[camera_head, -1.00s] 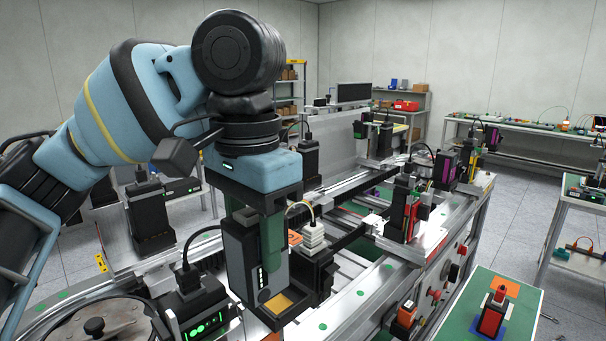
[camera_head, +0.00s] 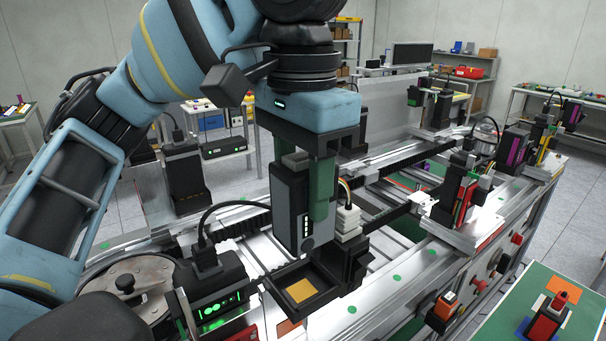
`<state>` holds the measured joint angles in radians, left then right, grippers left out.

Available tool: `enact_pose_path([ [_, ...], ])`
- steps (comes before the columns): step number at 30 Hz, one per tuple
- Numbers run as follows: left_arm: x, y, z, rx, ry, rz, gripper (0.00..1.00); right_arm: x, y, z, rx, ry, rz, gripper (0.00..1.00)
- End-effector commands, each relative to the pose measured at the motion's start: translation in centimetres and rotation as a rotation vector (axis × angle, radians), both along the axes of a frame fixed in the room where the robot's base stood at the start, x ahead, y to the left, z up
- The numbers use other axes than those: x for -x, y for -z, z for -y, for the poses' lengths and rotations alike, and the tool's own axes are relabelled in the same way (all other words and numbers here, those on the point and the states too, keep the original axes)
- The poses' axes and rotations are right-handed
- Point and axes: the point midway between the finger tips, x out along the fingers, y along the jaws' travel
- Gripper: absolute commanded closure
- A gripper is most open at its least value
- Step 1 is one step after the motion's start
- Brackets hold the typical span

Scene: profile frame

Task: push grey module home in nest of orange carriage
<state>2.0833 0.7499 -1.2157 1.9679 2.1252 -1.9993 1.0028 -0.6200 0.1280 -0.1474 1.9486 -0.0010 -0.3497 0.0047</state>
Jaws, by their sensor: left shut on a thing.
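My left gripper (camera_head: 310,200) comes down from above, its green finger against a tall dark grey module (camera_head: 289,207). It is shut on the module and holds it upright. A black, open-topped nest (camera_head: 329,294) with a yellow-orange pad lies just below and in front of the module's lower end in the picture. The pad is in plain view; I cannot tell whether the module's bottom touches the nest. A small orange part (camera_head: 286,327), perhaps of the carriage, shows under the nest. My right gripper is not in view.
A white stacked connector with coloured wires (camera_head: 347,218) and a black block stand close right of the module. A black device with green lights (camera_head: 214,292) is close left. Metal rails run behind. A green-topped table (camera_head: 510,310) is at lower right.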

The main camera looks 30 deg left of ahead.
Motion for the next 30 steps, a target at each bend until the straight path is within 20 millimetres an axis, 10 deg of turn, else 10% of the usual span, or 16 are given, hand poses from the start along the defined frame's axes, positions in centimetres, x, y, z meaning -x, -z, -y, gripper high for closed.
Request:
enact_pose_path([
  [30,0.0,6.2,0.0,0.001,-0.001,0.002,0.83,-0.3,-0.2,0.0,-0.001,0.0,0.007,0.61],
])
